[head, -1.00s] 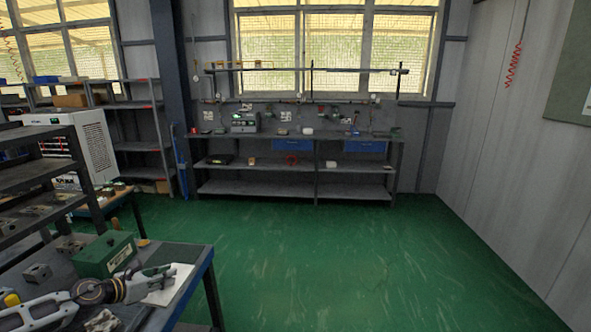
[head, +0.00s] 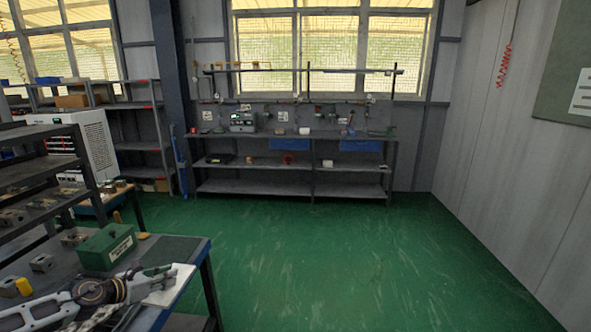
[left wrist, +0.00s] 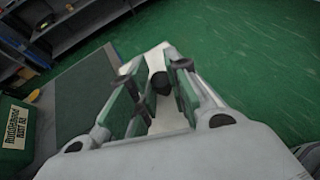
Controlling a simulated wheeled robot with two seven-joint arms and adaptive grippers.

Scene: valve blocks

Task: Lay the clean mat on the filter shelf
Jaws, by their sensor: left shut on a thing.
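A flat white sheet, which looks like the clean mat (head: 178,286), is at the front right corner of the near bench. My left gripper (head: 158,278) is shut on it. In the left wrist view the white mat (left wrist: 157,56) shows between and beyond the green-padded fingers of the left gripper (left wrist: 150,82). I cannot tell whether the mat touches the bench top. My right gripper is not in view. Shelving stands at the left (head: 40,190) and along the far wall (head: 290,188); I cannot tell which is the filter shelf.
A green box (head: 108,247) stands on the near bench (head: 185,248), with metal blocks and a yellow item (head: 24,286) to its left. A white cabinet unit (head: 95,150) is behind the left rack. The green floor (head: 350,260) is clear.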

